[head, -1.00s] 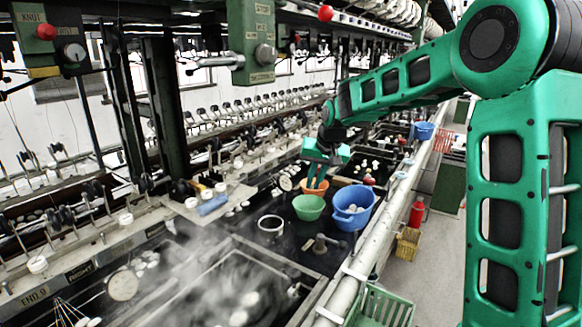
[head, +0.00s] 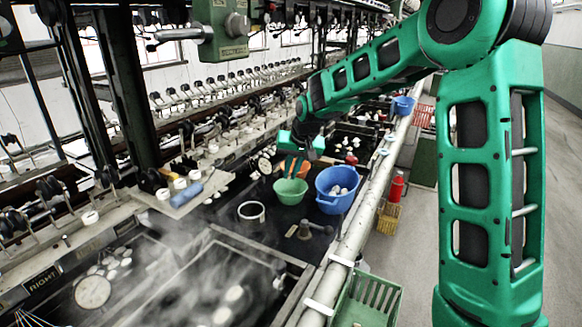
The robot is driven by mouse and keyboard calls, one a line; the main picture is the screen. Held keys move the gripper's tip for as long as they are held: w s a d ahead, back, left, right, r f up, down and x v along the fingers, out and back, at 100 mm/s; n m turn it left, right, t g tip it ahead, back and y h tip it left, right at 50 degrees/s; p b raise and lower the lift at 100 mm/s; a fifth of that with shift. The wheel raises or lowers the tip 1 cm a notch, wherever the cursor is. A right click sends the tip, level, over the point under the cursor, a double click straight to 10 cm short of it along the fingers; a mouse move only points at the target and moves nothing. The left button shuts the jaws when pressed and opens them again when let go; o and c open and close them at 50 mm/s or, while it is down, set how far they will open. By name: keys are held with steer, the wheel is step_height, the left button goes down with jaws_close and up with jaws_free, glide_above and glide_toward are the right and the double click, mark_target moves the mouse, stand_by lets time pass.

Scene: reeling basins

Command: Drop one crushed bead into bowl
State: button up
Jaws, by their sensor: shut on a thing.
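My gripper (head: 294,170) is at the middle of the head view, pointing down at the green bowl (head: 290,192) and the orange bowl (head: 301,165) just behind it. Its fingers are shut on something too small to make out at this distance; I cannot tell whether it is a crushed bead. The fingers overlap the bowls in the picture, so I cannot tell whether they are above or inside a rim. The blue basin (head: 328,203), holding several white pieces, stands just right of the green bowl. The inside of the orange bowl is mostly hidden.
A white ring-shaped pot (head: 251,212) stands left of the green bowl. Steaming basins with white cocoons fill the lower left. A long pipe rail (head: 345,250) runs along the right edge, with a green crate (head: 368,298) beyond it. Machine frames stand at left.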

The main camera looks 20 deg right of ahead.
steer(key=shift+f, duration=0.15)
steer(key=o, duration=0.7)
steer(key=v, duration=1)
steer(key=shift+s+r, duration=0.15)
steer(key=shift+r, duration=0.15)
